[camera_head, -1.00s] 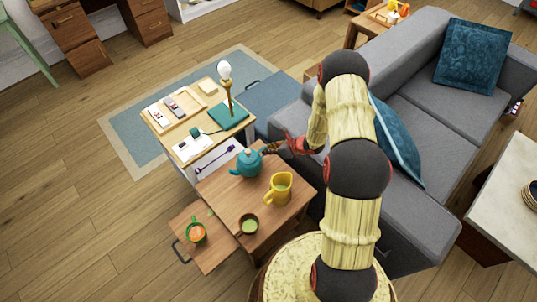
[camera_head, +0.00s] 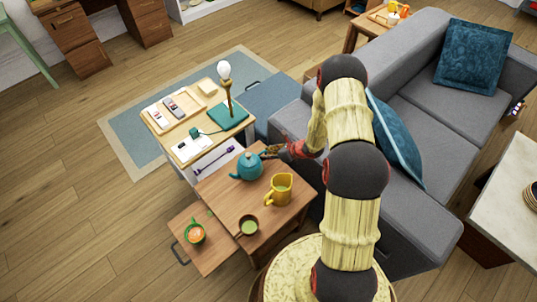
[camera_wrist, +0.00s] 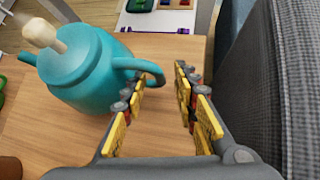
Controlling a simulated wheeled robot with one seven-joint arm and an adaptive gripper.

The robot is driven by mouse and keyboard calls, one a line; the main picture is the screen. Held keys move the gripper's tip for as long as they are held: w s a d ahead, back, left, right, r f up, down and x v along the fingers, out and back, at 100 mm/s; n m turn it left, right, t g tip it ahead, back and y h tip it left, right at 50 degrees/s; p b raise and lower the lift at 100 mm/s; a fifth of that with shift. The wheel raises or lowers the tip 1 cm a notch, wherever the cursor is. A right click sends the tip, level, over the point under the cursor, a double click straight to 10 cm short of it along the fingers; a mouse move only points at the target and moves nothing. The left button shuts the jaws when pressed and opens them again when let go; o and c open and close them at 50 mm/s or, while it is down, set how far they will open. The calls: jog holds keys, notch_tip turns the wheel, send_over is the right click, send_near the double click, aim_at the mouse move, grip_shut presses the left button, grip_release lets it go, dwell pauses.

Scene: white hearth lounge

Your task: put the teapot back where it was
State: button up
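The teal teapot (camera_head: 246,167) stands on the small wooden table (camera_head: 230,192), near its back edge. In the wrist view the teapot (camera_wrist: 85,72) fills the upper left, with a pale knob on its lid and its handle toward my gripper. My gripper (camera_head: 268,152) is at the handle side of the teapot, by the sofa. In the wrist view my gripper (camera_wrist: 160,95) is open, and the curved handle reaches into the gap between its yellow-padded fingers. I cannot tell whether a finger touches the handle.
A yellow mug (camera_head: 279,190) and a brown cup (camera_head: 248,226) share the table. An orange drink in a green cup (camera_head: 195,233) sits in the pulled-out drawer. A lamp (camera_head: 226,85) stands on the desk behind. The grey sofa (camera_head: 410,215) is close on the right.

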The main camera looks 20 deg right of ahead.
jog(key=shift+r, duration=0.25)
jog(key=p+v, duration=0.3)
jog(key=v, duration=0.9)
jog(key=s+a+r+n+g, duration=0.1)
jog(key=a+r+n, duration=0.4)
jog(key=r, duration=0.4)
jog(key=s+a+r+n+g+y, duration=0.1)
jog(key=s+a+r+n, duration=0.1)
jog(key=a+r+n, duration=0.6)
jog(key=s+a+r+n+g, duration=0.1)
jog(key=a+r+n, duration=0.15)
jog(key=r, duration=0.85)
jog(key=s+r+n+h, duration=0.3)
jog(key=s+r+n, duration=0.4)
jog(key=s, duration=0.3)
jog(key=s+r+n+t+h, duration=0.1)
jog(key=s+r+n+h, duration=0.2)
jog(key=s+r+n, duration=0.5)
jog(key=s+r, duration=0.1)
jog(key=s, duration=0.2)
jog(key=shift+d+r, duration=0.2)
jog(key=shift+r, duration=0.1)
